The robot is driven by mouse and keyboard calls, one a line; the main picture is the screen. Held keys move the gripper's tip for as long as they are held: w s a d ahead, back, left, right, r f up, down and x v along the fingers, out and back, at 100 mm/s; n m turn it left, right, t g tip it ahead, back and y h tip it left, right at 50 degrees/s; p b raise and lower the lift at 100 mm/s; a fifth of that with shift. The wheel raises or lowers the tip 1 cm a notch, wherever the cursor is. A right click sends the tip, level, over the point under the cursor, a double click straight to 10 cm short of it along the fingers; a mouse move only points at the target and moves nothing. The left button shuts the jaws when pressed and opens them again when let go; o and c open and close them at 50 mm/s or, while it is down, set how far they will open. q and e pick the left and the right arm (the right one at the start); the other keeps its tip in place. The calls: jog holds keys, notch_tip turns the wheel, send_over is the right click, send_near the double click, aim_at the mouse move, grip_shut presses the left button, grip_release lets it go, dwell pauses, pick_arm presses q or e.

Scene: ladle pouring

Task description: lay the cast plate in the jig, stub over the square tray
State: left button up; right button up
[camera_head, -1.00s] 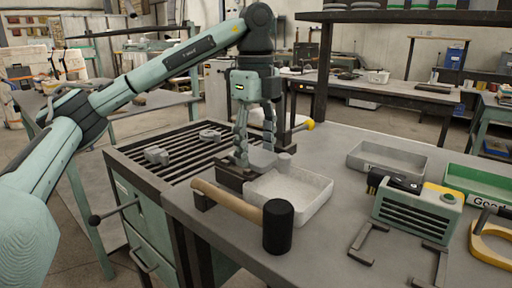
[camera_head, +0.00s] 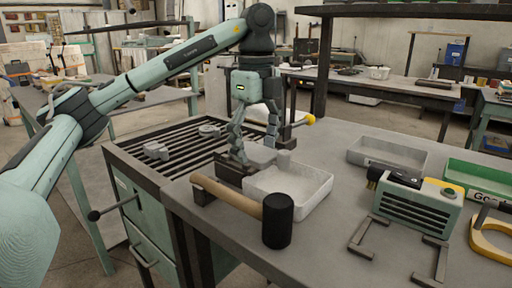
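The grey cast plate (camera_head: 261,156) lies at the dark jig (camera_head: 233,173) on the near edge of the slatted bench. Its short round stub (camera_head: 284,158) points right, over the back-left edge of the pale square tray (camera_head: 318,190). My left gripper (camera_head: 254,150) is just above the plate with its fingers spread to either side. It looks open, and the plate appears to rest without being held. How fully the plate sits in the jig is partly hidden by the fingers. My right gripper is not in view.
A mallet (camera_head: 277,220) lies in front of the tray. Castings (camera_head: 157,150) sit on the slats (camera_head: 185,170). To the right are a grey tray (camera_head: 415,158), a green bin (camera_head: 478,174), a green vented box (camera_head: 415,208) and a yellow-handled tool (camera_head: 487,243).

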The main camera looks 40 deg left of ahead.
pick_arm(q)
jog(key=shift+r, duration=4.1)
jog(key=shift+f, duration=0.2)
